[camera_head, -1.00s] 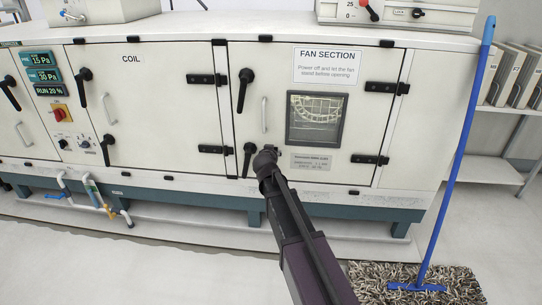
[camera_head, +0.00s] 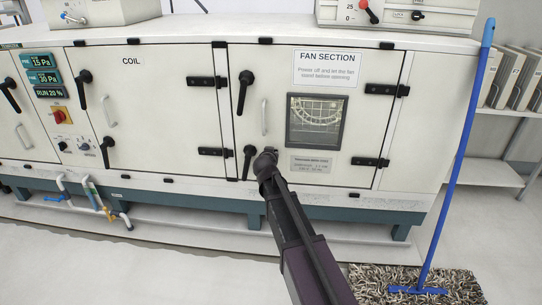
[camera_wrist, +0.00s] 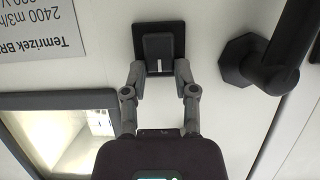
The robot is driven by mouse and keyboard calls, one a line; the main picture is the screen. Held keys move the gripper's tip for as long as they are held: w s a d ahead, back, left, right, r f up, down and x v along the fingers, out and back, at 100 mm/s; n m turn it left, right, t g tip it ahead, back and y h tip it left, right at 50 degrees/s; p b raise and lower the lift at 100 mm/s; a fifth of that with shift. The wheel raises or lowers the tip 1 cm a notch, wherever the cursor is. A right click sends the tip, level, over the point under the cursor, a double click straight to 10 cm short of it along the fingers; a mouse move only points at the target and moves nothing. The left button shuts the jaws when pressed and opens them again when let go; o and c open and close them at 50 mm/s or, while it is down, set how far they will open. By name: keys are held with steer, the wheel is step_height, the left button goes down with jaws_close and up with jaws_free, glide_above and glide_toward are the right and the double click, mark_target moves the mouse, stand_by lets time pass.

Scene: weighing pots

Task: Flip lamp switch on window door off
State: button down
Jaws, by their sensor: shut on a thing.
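The window door (camera_head: 315,75) of the fan section is closed. Its square window (camera_head: 315,121) shows a lit interior and also appears in the wrist view (camera_wrist: 60,130). The lamp switch (camera_wrist: 158,45) is a black square plate with a raised rocker bearing a white mark, beside the window. My gripper (camera_wrist: 160,72) is at the switch, with one finger on each side of its lower part, shut on it. In the head view my gripper (camera_head: 268,158) reaches the door low and left of the window, hiding the switch.
A black door handle (camera_head: 248,162) is close left of my gripper; it also shows in the wrist view (camera_wrist: 262,65). A label plate (camera_head: 311,165) is below the window.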

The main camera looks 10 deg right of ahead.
steer(key=shift+s+d+f+t+h+b, duration=0.1)
steer(key=shift+f+t+h+b, duration=0.2)
steer(key=shift+t+b, duration=1)
steer(key=shift+s+f+t+h+b, duration=0.15)
steer(key=shift+t+h+b, duration=0.25)
steer(key=shift+b, duration=1.6)
steer(key=shift+t+b, duration=0.4)
steer(key=shift+b, duration=0.1)
steer(key=shift+c, duration=2)
jaws_free()
steer(key=shift+s+a, duration=0.15)
steer(key=shift+a, duration=0.05)
steer(key=v, duration=1.1)
steer(key=shift+s, duration=0.35)
steer(key=shift+r, duration=0.1)
